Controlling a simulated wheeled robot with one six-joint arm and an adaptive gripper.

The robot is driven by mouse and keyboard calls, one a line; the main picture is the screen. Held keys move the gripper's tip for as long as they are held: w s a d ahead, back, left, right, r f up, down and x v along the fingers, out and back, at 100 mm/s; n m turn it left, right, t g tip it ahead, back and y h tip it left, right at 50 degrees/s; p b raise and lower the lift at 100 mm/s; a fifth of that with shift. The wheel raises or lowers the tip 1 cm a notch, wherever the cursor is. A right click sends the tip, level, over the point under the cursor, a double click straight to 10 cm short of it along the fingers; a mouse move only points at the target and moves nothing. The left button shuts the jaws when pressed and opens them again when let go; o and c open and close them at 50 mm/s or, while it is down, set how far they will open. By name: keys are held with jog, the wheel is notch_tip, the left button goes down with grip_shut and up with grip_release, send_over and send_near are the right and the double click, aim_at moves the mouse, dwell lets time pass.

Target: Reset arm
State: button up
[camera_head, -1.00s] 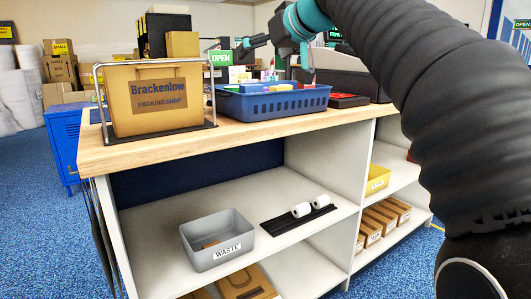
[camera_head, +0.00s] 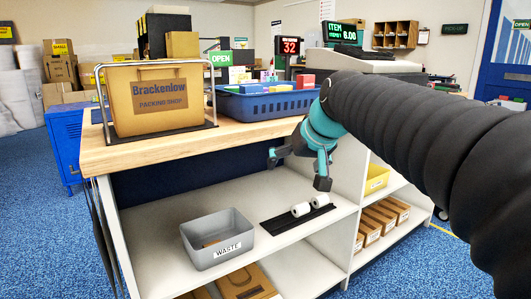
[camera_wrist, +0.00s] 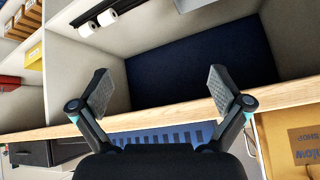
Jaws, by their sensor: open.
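My gripper (camera_head: 297,170) hangs in front of the counter, just below the front edge of its wooden top, with its fingers spread and nothing between them. In the wrist view, the gripper (camera_wrist: 160,92) is also open and empty, with the dark blue back panel (camera_wrist: 190,60) of the shelf unit beyond it. My dark ribbed arm reaches in from the right in the head view and hides part of the counter's right side.
The wooden counter (camera_head: 130,158) bears a Brackenlow carton (camera_head: 157,115) in a wire holder and a blue basket (camera_head: 262,105) of small boxes. Below, a grey WASTE bin (camera_head: 215,240) and two white rolls on a black rack (camera_head: 285,222) stand on the shelf. Blue floor lies open at left.

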jog(key=s+d+f+h, duration=0.1)
jog(key=s+d+f, duration=0.2)
jog(key=s+f, duration=0.3)
jog(key=s+d+f+m+g+h, duration=0.1)
jog(key=s+d+f, duration=0.2)
jog(key=s+f, duration=0.3)
jog(key=s+d+f+g+h+p, duration=0.1)
jog(key=s+d+f, duration=0.2)
jog(key=s, duration=1.1)
notch_tip(320, 180, down, 3)
jog(key=shift+d+f+m, duration=0.15)
jog(key=shift+d+m, duration=0.05)
jog(key=shift+m, duration=0.2)
grip_shut()
